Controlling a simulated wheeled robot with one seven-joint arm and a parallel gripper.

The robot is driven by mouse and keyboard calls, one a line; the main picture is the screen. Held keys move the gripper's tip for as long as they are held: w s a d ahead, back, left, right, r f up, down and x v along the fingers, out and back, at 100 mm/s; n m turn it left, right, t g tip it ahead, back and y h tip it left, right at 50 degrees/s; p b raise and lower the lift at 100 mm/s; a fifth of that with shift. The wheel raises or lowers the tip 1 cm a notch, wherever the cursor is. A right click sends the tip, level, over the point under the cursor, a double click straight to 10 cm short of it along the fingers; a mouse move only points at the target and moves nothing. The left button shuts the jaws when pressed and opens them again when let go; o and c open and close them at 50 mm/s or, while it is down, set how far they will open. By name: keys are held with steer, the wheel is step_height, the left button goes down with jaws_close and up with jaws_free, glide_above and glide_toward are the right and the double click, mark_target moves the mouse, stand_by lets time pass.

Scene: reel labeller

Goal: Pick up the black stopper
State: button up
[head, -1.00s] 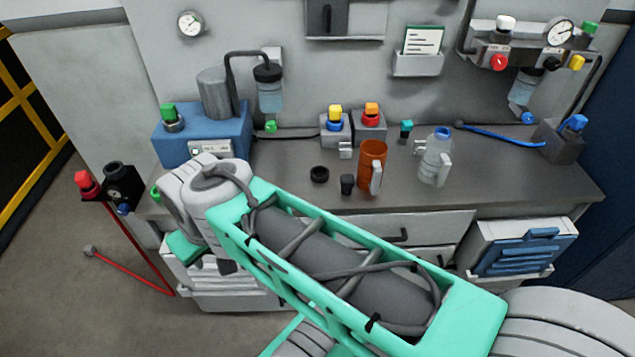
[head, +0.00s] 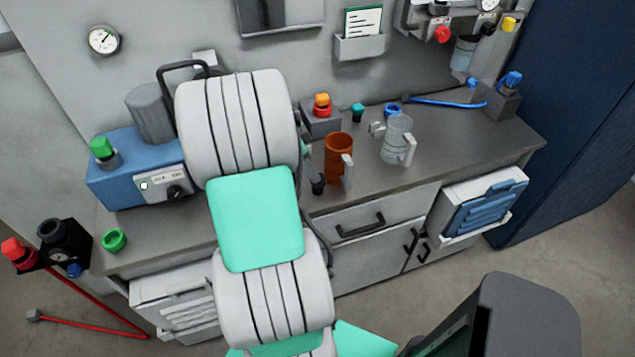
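The black stopper (head: 318,187) is a small dark piece on the grey worktop, just left of the orange-brown mug (head: 339,158). It is partly covered by my arm. My gripper (head: 309,162) shows only as a narrow dark part past the right edge of my arm, close above the stopper. Its fingers are mostly hidden, so I cannot tell whether they are open or touch the stopper.
A clear jug (head: 397,140) with a handle stands right of the mug. A red and orange button box (head: 321,118) is behind. A blue machine (head: 135,165) stands at the left. A green ring (head: 114,240) lies near the front left edge. Worktop right of the jug is mostly clear.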

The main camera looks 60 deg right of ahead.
mark_target(318, 184)
steer(key=p+x, duration=0.2)
steer(key=x, duration=0.4)
steer(key=shift+s+d+f, duration=0.1)
steer(key=shift+s+f, duration=0.05)
steer(key=shift+f, duration=0.1)
jaws_close()
